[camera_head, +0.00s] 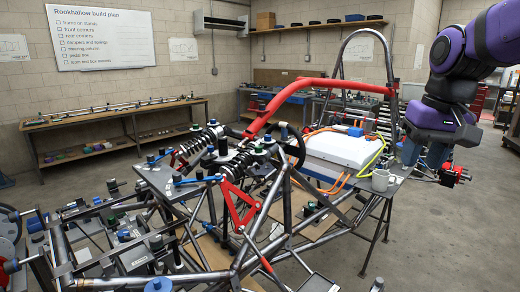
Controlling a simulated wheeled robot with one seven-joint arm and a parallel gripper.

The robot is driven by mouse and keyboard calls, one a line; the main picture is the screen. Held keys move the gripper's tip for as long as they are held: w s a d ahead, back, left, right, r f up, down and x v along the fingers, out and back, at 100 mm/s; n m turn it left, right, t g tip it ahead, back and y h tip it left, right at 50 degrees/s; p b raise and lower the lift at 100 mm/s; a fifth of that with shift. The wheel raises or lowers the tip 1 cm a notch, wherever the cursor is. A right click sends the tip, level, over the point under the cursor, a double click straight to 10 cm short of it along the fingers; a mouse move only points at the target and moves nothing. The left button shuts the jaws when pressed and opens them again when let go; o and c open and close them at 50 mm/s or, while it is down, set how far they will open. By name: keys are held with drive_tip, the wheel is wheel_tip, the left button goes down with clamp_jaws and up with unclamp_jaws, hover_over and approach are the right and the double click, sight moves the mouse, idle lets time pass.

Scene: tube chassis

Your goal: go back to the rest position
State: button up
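My gripper (423,161) hangs at the right of the head view, at the end of the purple and black arm. It points down, beside the right end of the tube chassis (290,225). Its two fingers look spread, with a gap between them, and I see nothing held there. The fingertips are partly hard to make out against the chassis parts behind. A red and black part (453,175) shows just to the right of the fingers.
A roll hoop (367,32) rises nearby. A workbench (120,115) lines the left wall. Floor at lower right (460,245) is clear.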

drive_tip(key=s+f+n+t, duration=0.1)
drive_tip(key=s+f+t, duration=0.1)
drive_tip(key=s, duration=1.2)
drive_tip(key=shift+d+t+h, duration=0.4)
drive_tip(key=shift+d+t, duration=0.05)
drive_tip(key=shift+t, duration=0.35)
